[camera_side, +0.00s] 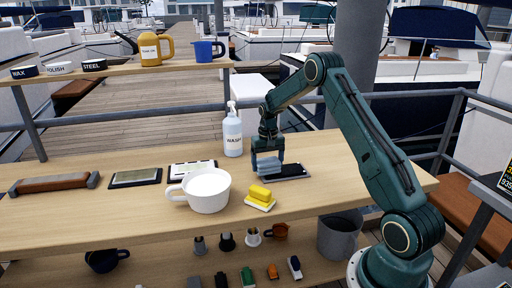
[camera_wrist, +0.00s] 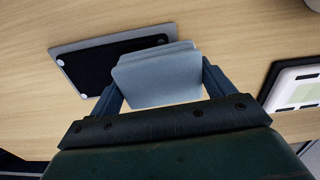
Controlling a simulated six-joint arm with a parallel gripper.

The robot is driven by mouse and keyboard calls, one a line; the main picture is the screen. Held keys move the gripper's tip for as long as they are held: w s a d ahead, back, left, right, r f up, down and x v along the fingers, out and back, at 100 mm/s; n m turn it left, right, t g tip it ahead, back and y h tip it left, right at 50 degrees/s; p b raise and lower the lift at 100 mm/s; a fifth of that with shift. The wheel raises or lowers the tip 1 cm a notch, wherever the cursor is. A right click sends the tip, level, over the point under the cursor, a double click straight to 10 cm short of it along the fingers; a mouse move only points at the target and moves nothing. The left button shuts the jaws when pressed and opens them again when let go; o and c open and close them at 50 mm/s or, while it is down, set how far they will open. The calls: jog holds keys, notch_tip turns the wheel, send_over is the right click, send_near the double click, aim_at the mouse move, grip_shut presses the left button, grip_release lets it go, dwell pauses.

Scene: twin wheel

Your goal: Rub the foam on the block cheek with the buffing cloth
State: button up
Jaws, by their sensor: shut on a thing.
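My gripper (camera_side: 268,148) is shut on a folded grey-blue cloth (camera_side: 267,163), which looks like the buffing cloth. In the wrist view the cloth (camera_wrist: 158,80) is a layered pad between the two fingers (camera_wrist: 162,88). It is at the near-left end of a flat dark tray (camera_side: 293,171); I cannot tell whether it touches it. The tray (camera_wrist: 85,70) shows a black top, a grey border and small white spots in the wrist view. I cannot make out which thing is the block cheek, or any foam on one.
A wash bottle (camera_side: 232,135) stands behind. Two framed panels (camera_side: 135,178) and a brown bar (camera_side: 52,183) lie farther left. A shelf (camera_side: 120,72) with tins and jugs stands behind.

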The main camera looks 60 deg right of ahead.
jog(key=shift+r, duration=3.85)
